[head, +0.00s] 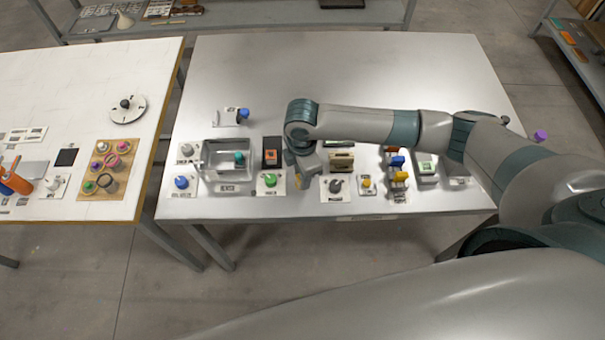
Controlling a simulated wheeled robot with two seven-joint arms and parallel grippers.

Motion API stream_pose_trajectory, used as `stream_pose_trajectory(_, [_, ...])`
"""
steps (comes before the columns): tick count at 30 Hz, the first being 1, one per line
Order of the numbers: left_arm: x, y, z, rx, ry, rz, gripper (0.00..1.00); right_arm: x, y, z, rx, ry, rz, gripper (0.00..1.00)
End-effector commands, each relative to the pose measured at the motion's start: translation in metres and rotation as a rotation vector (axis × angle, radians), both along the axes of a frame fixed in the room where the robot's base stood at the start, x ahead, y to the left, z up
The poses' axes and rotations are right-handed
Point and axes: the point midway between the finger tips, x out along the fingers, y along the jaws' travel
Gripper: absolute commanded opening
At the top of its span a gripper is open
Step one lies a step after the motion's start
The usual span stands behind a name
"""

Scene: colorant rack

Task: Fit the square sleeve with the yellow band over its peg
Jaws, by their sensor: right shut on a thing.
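My right gripper (307,180) points down over the front part of the metal table. It is shut on a small piece with a yellow patch (297,181), which appears to be the square sleeve with the yellow band. The fingers and arm hide most of this piece, and I cannot tell whether it touches the table. A wooden board (83,184) on the white table at left carries several pegs and coloured round pieces. I cannot make out which peg is the sleeve's own. My left gripper is not in view.
The metal table (330,70) is clear at the back. Along its front stand a clear bin (227,174), a green knob (270,180), a dark knob (335,186) and a yellow knob (366,182). A gap separates it from the white table (70,80), which holds a round dial (128,109).

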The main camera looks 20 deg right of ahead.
Motion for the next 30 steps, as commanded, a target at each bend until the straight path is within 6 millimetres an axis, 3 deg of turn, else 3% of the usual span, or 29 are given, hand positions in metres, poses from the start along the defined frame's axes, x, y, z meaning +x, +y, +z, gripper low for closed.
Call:
stream_pose_trajectory(3, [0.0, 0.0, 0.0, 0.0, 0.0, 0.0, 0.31, 0.0, 0.0, 0.0, 0.0, 0.0, 0.0, 0.02])
stream_pose_trajectory(4, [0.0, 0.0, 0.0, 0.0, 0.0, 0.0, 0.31, 0.0, 0.0, 0.0, 0.0, 0.0, 0.0, 0.3])
stream_pose_trajectory(6, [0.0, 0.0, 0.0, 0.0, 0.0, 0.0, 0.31, 0.0, 0.0, 0.0, 0.0, 0.0, 0.0, 0.45])
stream_pose_trajectory(20, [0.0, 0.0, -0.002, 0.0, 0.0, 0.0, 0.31, 0.001, 0.0, 0.005, 0.001, -0.002, 0.0, 0.45])
stream_pose_trajectory(26, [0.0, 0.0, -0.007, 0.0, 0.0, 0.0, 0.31, 0.001, 0.0, 0.025, 0.002, -0.003, 0.0, 0.45])
stream_pose_trajectory(30, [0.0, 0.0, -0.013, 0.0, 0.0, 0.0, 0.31, 0.002, 0.001, 0.048, 0.003, -0.005, 0.001, 0.45])
